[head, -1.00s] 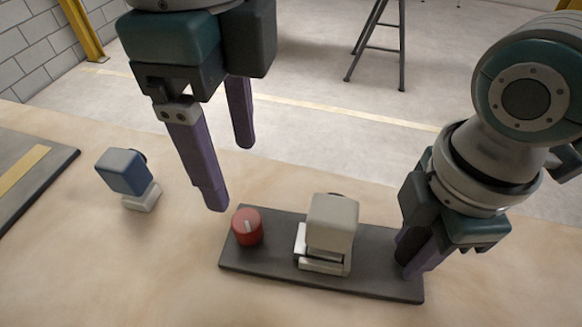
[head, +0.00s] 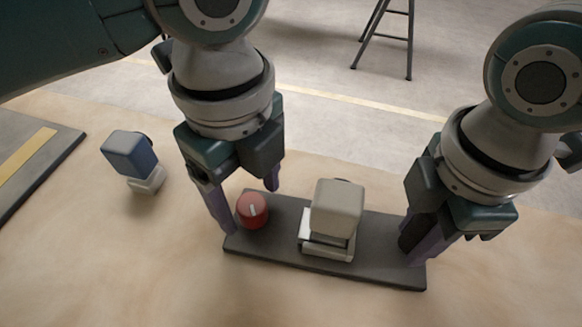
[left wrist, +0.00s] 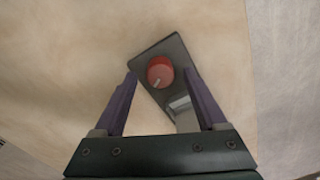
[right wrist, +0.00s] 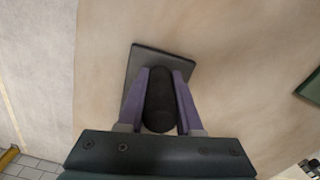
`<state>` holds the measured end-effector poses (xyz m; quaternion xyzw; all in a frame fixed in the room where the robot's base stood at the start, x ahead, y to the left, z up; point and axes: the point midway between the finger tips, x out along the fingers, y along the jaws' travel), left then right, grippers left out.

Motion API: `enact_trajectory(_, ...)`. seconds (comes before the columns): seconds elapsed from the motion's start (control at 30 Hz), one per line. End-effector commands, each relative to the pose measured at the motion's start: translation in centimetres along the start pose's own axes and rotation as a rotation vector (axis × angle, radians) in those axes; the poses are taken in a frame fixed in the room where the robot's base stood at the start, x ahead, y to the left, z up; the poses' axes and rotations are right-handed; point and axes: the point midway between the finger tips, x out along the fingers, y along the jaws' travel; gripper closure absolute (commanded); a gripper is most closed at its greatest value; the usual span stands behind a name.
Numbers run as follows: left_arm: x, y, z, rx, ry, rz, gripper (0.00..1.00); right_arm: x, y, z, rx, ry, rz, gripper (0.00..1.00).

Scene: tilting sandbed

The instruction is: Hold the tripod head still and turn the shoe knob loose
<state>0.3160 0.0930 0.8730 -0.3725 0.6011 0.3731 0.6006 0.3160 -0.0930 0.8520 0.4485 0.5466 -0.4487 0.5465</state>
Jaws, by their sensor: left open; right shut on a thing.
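The tripod head is a dark flat plate (head: 285,253) on the sandy-coloured surface, with a beige block on a white clamp (head: 337,208) in its middle. The red shoe knob (head: 252,210) with a white mark stands at its left end; it also shows in the left wrist view (left wrist: 160,72). My left gripper (head: 250,208) is open, its fingers on either side of the knob, apart from it in the left wrist view. My right gripper (right wrist: 160,95) is shut on a black rounded grip (right wrist: 159,100) at the plate's right end. The head view mostly hides that grip.
A blue block on a white foot (head: 132,155) stands to the left of the plate. A dark panel with a yellow stripe (head: 50,165) lies at the far left. A dark stepladder (head: 385,40) stands on the floor behind. The surface in front of the plate is clear.

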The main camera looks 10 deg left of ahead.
Motion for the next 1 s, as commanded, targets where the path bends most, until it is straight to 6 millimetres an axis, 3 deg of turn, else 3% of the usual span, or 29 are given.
enact_trajectory(0.4,1.02,0.0,-0.02,0.0,0.0,-0.001,0.27,-0.03,0.02,-0.02,0.0,0.001,0.001,1.0)
enact_trajectory(1.0,0.97,0.0,0.01,-0.001,0.0,-0.001,0.94,-0.04,0.03,-0.01,0.0,0.0,0.001,1.0)
